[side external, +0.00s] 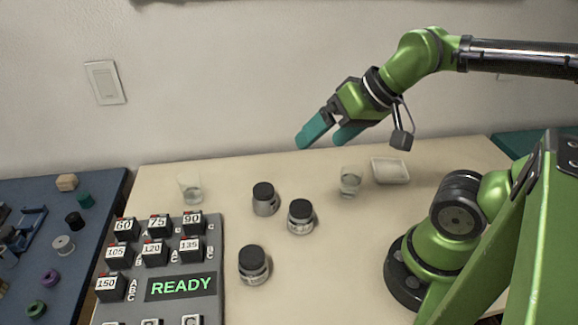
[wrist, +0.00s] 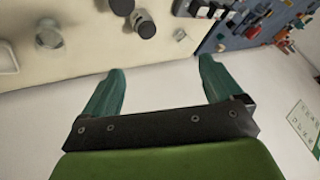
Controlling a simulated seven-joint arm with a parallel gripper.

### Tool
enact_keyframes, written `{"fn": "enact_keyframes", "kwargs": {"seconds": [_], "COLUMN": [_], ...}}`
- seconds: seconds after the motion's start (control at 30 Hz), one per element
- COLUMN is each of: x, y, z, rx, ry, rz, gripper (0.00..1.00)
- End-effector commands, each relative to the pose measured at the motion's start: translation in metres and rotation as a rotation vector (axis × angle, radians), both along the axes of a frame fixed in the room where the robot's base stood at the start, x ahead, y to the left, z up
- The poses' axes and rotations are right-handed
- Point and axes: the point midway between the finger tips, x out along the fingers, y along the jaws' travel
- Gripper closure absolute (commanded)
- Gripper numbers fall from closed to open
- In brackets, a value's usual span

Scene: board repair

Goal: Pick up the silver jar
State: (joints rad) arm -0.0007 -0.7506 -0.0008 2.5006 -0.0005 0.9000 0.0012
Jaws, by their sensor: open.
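The silver jar (side external: 265,203) has a plain grey body and a black lid. It stands upright on the beige table, at the back of a group of three jars in the side external view. In the wrist view it appears to be the jar (wrist: 145,25) near the top edge, beyond the fingertips. My gripper (side external: 321,140) has teal fingers and is open and empty. It is high above the table, up and to the right of the silver jar, and touches nothing. Its spread fingers also show in the wrist view (wrist: 162,66).
Two labelled black-lidded jars (side external: 300,219) (side external: 253,266) stand close by. Clear glasses (side external: 350,182) (side external: 190,190) flank the group. A white tray (side external: 390,171) lies at the back right. A grey panel (side external: 215,255) with black blocks and a READY display is at the left.

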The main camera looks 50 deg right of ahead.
Motion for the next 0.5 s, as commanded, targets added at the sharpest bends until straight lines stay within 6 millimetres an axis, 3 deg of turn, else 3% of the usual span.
{"fn": "enact_keyframes", "kwargs": {"seconds": [0.27, 0.5], "x": [0.007, 0.035], "y": [0.004, 0.01], "z": [-0.013, -0.046], "rx": [-0.008, -0.121], "ry": [0.068, 0.341], "rz": [0.024, 0.149], "gripper": [0.07, 0.07]}}
